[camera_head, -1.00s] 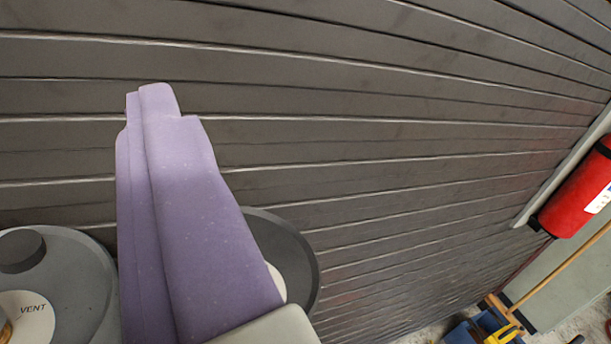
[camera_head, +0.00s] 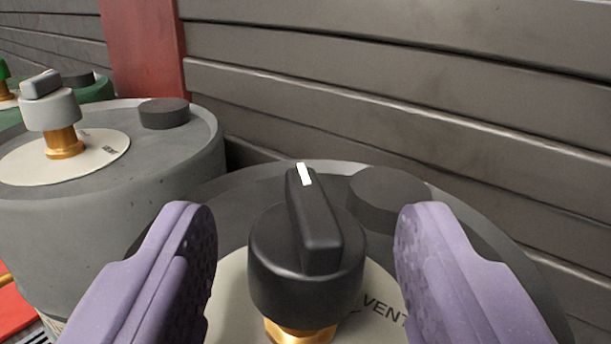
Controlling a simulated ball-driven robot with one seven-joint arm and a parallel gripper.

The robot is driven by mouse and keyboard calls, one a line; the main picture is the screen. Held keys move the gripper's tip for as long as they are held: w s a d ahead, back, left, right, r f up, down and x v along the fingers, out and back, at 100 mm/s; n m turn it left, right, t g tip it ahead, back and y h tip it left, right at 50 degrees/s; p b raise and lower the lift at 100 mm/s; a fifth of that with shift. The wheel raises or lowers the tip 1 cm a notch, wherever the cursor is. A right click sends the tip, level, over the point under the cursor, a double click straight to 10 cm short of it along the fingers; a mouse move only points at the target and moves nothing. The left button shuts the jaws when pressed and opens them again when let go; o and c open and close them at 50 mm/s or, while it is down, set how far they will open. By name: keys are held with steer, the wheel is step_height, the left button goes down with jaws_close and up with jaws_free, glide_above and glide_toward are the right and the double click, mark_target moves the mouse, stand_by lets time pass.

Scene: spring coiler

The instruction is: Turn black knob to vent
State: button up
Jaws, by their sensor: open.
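The black knob (camera_head: 306,255) stands upright on a brass stem (camera_head: 300,331) at the lower middle. Its raised grip bar carries a white mark that points away from me, slightly left. A pale disc (camera_head: 232,300) under it reads VENT (camera_head: 384,309) at the right of the knob; the mark does not point at that word. The knob sits on the dark drum top (camera_head: 330,180). My gripper (camera_head: 306,240) is open, with one purple finger on each side of the knob and a gap on both sides.
A black cap (camera_head: 388,200) rises from the drum top behind the right finger. A grey drum (camera_head: 170,165) with a grey knob (camera_head: 50,105) stands at the left, and a green one (camera_head: 95,92) lies beyond it. A ribbed dark wall (camera_head: 430,75) with a red post (camera_head: 143,45) closes the back.

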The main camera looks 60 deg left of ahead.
steer(key=shift+x, duration=0.95)
steer(key=c, duration=0.9)
